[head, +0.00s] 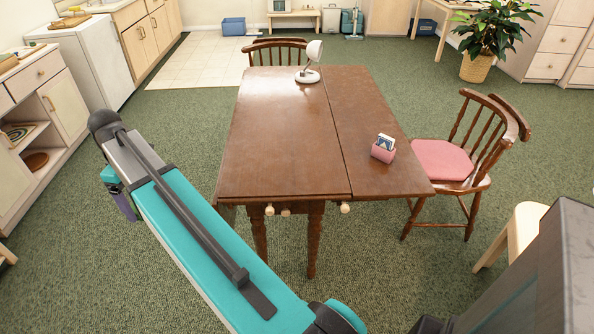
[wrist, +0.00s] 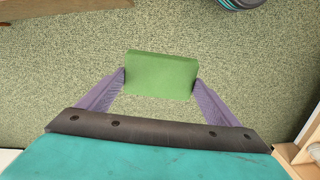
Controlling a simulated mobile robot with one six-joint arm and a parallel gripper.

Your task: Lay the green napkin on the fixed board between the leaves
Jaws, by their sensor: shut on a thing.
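The green napkin (wrist: 160,76) is a folded block between the two purple fingers of my gripper (wrist: 160,80) in the wrist view. The fingers touch its two sides, and carpet shows below it. In the head view only a purple finger shows at my arm's end, left of the table; the napkin is hidden there. The brown wooden table has a fixed board (head: 275,140), with a seam along its right side. The right leaf (head: 365,125) is raised level with it. The left leaf seems to hang down, mostly out of sight.
A white lamp (head: 308,72) stands at the table's far end. A pink holder with cards (head: 383,149) sits on the right leaf. Chairs stand at the far end (head: 277,50) and right (head: 455,165). A white cabinet (head: 50,115) is at left. The board's near and middle parts are bare.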

